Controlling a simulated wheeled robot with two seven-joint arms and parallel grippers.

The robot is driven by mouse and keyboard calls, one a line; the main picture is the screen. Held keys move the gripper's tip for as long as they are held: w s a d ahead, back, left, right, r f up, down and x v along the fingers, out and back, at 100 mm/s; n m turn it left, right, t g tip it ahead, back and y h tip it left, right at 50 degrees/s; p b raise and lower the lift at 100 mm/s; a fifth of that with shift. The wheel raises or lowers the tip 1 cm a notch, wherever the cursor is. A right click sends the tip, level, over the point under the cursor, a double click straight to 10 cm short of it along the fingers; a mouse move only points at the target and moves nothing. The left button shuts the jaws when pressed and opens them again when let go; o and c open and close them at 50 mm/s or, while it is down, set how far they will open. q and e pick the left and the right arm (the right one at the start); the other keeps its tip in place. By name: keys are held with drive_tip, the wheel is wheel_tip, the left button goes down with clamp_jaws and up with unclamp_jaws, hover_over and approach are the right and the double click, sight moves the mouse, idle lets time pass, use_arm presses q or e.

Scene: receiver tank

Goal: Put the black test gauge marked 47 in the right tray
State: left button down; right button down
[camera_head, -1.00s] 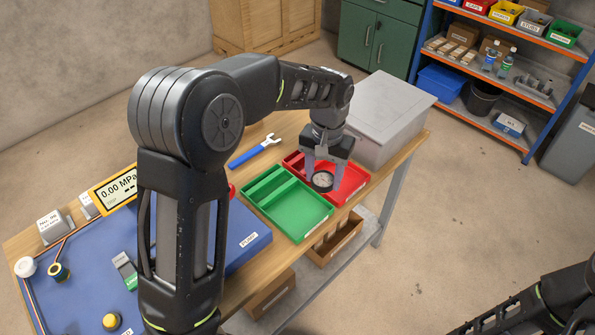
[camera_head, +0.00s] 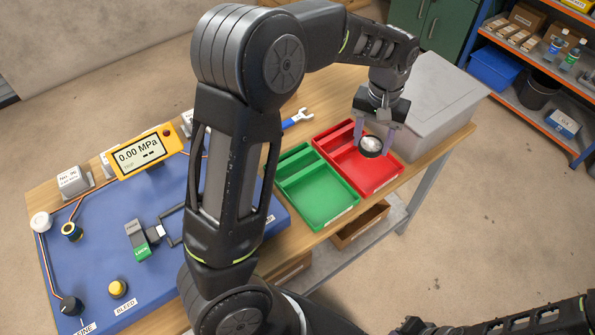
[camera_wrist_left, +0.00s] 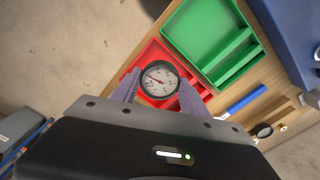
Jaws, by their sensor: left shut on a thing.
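A round black-rimmed gauge with a white dial (camera_head: 371,147) is held between the fingers of my left gripper (camera_head: 373,137). The gauge also shows in the left wrist view (camera_wrist_left: 159,79), dial towards the camera; I cannot read a 47 on it. It overlaps the red tray (camera_head: 371,185), the right one of two trays, near its right side. I cannot tell whether the gauge touches the tray floor. The green tray (camera_head: 317,190) stands beside it on the left and looks empty. My right arm shows at the bottom right, with its gripper out of view.
A grey box (camera_head: 436,100) stands behind the red tray. A blue-handled wrench (camera_head: 298,119) lies behind the trays. A blue panel (camera_head: 100,240) with a yellow pressure display (camera_head: 146,153) fills the left.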

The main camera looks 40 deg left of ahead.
use_arm(q)
drive_tip(key=s+a+f+n+b, duration=0.1)
drive_tip(key=s+a+n+b, duration=0.3)
drive_tip(key=a+n, duration=0.6)
drive_tip(key=n+b, duration=0.4)
drive_tip(key=n, duration=1)
hover_over(297, 171)
drive_tip(key=shift+r, duration=0.1)
drive_tip(key=shift+f, duration=3.15)
wheel_tip(297, 171, down, 4)
drive_tip(key=shift+r, duration=0.2)
drive_tip(key=shift+f, duration=0.15)
